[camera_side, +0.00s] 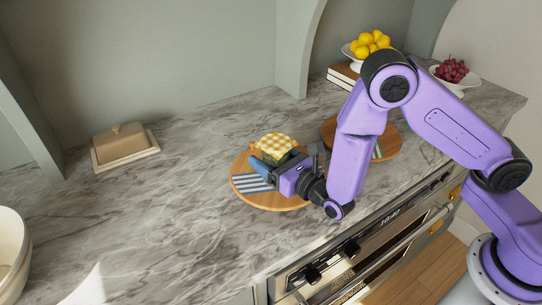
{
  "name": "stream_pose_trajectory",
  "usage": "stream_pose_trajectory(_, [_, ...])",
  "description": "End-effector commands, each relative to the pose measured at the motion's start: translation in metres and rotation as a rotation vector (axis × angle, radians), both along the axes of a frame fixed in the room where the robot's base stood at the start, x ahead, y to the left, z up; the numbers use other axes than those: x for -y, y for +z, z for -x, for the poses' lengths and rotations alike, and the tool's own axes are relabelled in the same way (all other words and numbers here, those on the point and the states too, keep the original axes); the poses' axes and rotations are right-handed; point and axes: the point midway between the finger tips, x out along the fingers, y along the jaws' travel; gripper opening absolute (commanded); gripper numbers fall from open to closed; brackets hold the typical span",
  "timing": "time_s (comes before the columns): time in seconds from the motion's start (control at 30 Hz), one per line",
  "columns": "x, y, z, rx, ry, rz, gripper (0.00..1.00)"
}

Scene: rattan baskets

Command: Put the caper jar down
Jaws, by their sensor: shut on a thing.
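My gripper (268,166) is low over the near round wooden board (281,205) on the marble counter, pointing left. A jar with a yellow-and-white checked cloth cover (275,145) shows right at the fingers, and I take it to be the caper jar. The gripper is shut on it. Most of the jar's body is hidden behind the fingers, so I cannot tell whether its base touches the board. A blue-and-white striped cloth (252,182) lies on the board beside the gripper.
A second round board (392,143) lies behind my arm. A covered butter dish (124,147) stands at the left. A bowl of lemons (369,45) and a bowl of grapes (453,73) stand at the back right. The marble counter (180,220) is clear at centre left.

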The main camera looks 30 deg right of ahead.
Motion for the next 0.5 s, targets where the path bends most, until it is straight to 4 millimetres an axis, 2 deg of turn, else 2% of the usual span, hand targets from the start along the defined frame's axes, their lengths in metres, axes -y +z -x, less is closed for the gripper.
stream_pose_trajectory(0.03, [-0.0002, -0.0008, -0.0003, 0.002, 0.000, -0.001, 0.28])
stream_pose_trajectory(0.07, [0.0000, -0.0014, -0.0002, 0.000, 0.000, 0.000, 0.80])
stream_pose_trajectory(0.1, [0.0000, -0.0011, -0.0002, 0.000, 0.000, -0.001, 0.93])
stream_pose_trajectory(0.13, [-0.0001, -0.0011, -0.0002, 0.000, 0.000, -0.001, 0.99])
stream_pose_trajectory(0.5, [-0.0001, 0.0020, 0.0000, 0.001, 0.000, -0.001, 0.99])
